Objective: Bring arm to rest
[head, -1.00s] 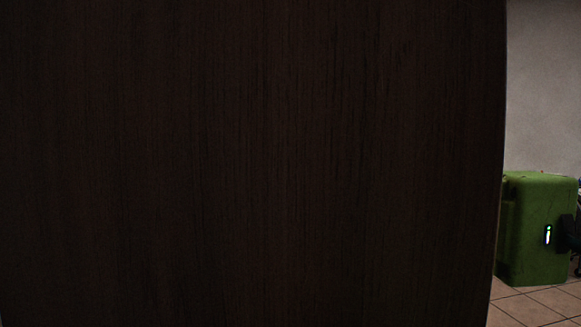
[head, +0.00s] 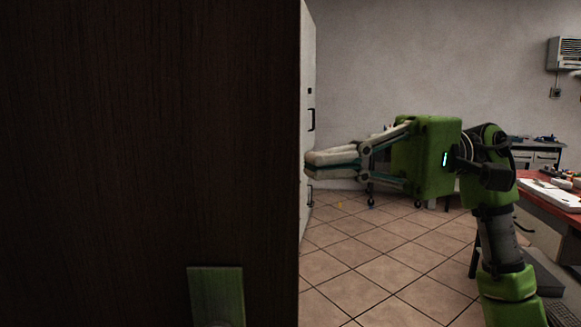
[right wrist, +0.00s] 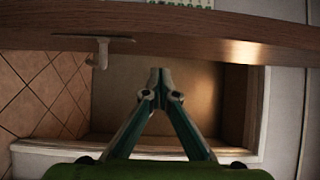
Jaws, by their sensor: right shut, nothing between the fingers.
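In the head view my right gripper (head: 308,165) points left, its two pale fingers shut together with nothing between them. Its fingertips are close beside the edge of a large dark wooden panel (head: 150,140) in the picture. In the right wrist view the shut fingertips (right wrist: 160,72) meet in the middle, just below a long wooden board edge (right wrist: 200,25) in the picture. A light lever-like handle (right wrist: 100,52) juts from that board. Whether the fingertips touch anything I cannot tell. My left gripper is in neither view.
The dark panel blocks the left half of the head view; a greenish plate (head: 217,295) is on it. A white cabinet (head: 308,100) stands behind its edge. A red-topped workbench (head: 545,205) with items is at the right. Tiled floor (head: 390,265) lies open between them.

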